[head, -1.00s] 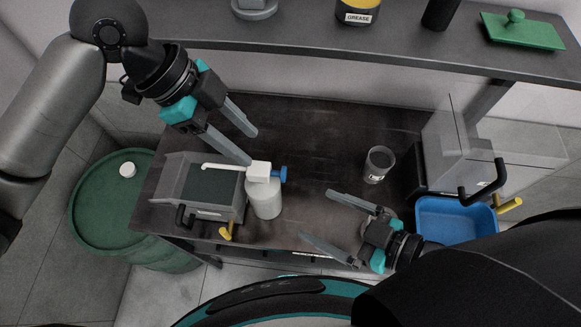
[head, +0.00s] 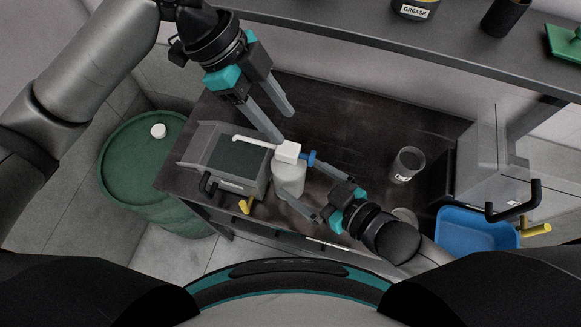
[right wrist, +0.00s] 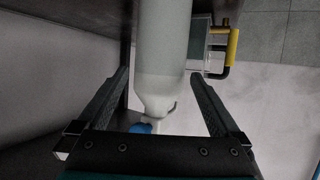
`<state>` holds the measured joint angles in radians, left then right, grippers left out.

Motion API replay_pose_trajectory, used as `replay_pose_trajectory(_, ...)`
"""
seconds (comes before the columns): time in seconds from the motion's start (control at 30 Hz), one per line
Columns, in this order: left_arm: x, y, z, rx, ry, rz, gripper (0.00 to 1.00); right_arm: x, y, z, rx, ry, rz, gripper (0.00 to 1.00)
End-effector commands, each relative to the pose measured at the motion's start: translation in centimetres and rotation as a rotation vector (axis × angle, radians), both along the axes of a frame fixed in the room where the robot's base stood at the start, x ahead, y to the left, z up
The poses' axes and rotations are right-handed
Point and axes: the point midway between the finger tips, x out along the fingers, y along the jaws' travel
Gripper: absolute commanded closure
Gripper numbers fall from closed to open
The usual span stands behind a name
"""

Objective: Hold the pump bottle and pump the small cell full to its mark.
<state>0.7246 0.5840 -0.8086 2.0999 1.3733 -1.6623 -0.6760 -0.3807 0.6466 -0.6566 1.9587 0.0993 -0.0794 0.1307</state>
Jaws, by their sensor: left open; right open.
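The white pump bottle (head: 289,180) stands upright at the front of the dark bench, with a white pump head (head: 287,151), a blue piece at its right and a long spout pointing left. The spout reaches over the small grey cell (head: 228,158), whose inside looks dark green; its fill level cannot be told. My left gripper (head: 284,125) is open above and behind the pump head. My right gripper (head: 325,196) is open, its fingers reaching toward the bottle from the right. In the right wrist view the bottle (right wrist: 162,55) appears upside down between the spread fingers, with gaps on both sides.
A clear beaker (head: 407,165) stands on the bench to the right. A blue tub (head: 470,230) and a grey machine are at the right end. A green drum (head: 130,185) stands at the left. A shelf (head: 370,35) runs along the back.

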Motion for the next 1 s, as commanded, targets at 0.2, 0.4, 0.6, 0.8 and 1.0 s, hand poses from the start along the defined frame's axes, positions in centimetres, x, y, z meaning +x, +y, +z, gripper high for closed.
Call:
replay_pose_trajectory(0.2,0.0,0.0,0.0,0.000,0.000,0.000,0.50,1.9,1.9,-1.1,0.000,0.000,-0.001,0.00)
replay_pose_trajectory(0.4,0.0,0.0,0.0,0.000,0.000,0.000,0.50,2.7,2.7,-1.6,0.000,0.000,0.000,0.00)
replay_pose_trajectory(0.6,0.0,0.0,0.0,0.000,0.000,0.000,0.50,2.8,2.8,-1.7,-0.001,0.001,0.000,0.00)
replay_pose_trajectory(0.8,0.0,0.0,0.0,0.000,0.000,0.000,0.50,2.8,2.8,-1.7,-0.001,0.001,0.000,0.10)
replay_pose_trajectory(1.0,0.0,0.0,0.0,0.000,0.000,0.000,0.50,2.8,2.8,-1.7,-0.001,0.001,0.000,0.33)
